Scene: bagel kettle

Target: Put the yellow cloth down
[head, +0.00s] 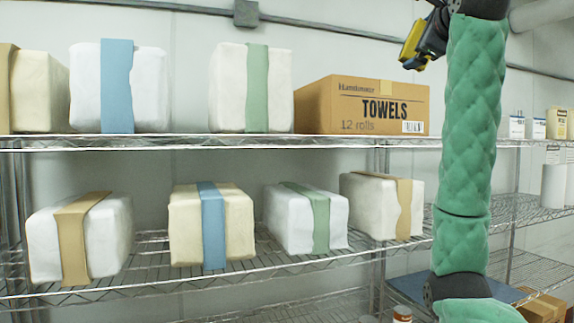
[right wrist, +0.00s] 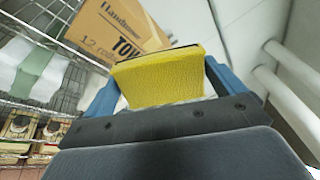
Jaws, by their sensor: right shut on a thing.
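The yellow cloth (right wrist: 158,78) is a thick folded block between the two blue fingers of my right gripper (right wrist: 160,85) in the right wrist view. The gripper is shut on it. In the head view the yellow cloth (head: 413,42) shows small near the top, to the right of the middle, with my right gripper (head: 416,48) partly dark and seen from the side. It is held up in the air, above the level of the towels box in the picture. My left gripper is in neither view.
A wire shelf (head: 200,141) holds wrapped bundles and a cardboard towels box (head: 361,106). A lower wire shelf (head: 150,262) holds several more wrapped bundles. Bottles and small boxes (head: 556,122) stand at the far right. My green-sleeved right arm covers part of the shelves.

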